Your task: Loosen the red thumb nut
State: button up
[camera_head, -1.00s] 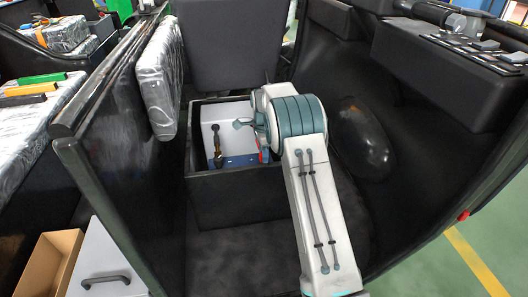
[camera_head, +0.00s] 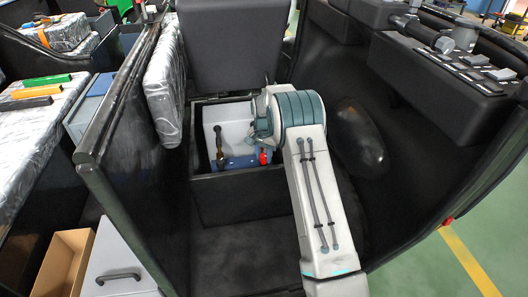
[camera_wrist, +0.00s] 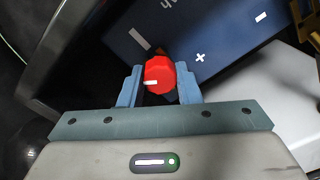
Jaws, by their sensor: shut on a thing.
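The red thumb nut (camera_wrist: 160,76) shows in the wrist view as a faceted red knob with a pale mark on its face. It sits between the two blue fingers of my gripper (camera_wrist: 160,88), which is shut on it. Beyond it is a dark blue battery face (camera_wrist: 215,45) with white plus and minus marks. In the head view the red nut (camera_head: 264,158) is a small red spot beside the blue battery top (camera_head: 240,163), inside the open black box (camera_head: 240,196). My arm hides my fingers there.
A grey-white block (camera_head: 228,134) with a dark and brass-coloured fitting (camera_head: 219,148) stands in the box. A raised black seat panel (camera_head: 228,45) is behind. A dark side wall (camera_head: 120,150) is at left. An open cardboard box (camera_head: 68,265) lies outside at lower left.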

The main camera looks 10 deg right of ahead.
aim_at(264, 155)
jog(key=n+p, duration=0.1)
jog(key=n, duration=0.3)
jog(key=shift+r+n, duration=0.15)
jog(key=shift+n, duration=0.15)
jog(key=n+p, duration=0.1)
jog(key=n, duration=0.2)
jog(key=shift+n, duration=0.4)
jog(key=n+p, duration=0.1)
jog(key=n, duration=0.2)
jog(key=shift+n, duration=0.3)
jog(key=shift+n+p, duration=0.3)
jog(key=shift+n, duration=1.5)
jog(key=o, duration=1)
notch_tip(264, 155, up, 14)
jog(key=shift+f+p, duration=0.15)
jog(key=shift+p, duration=0.9)
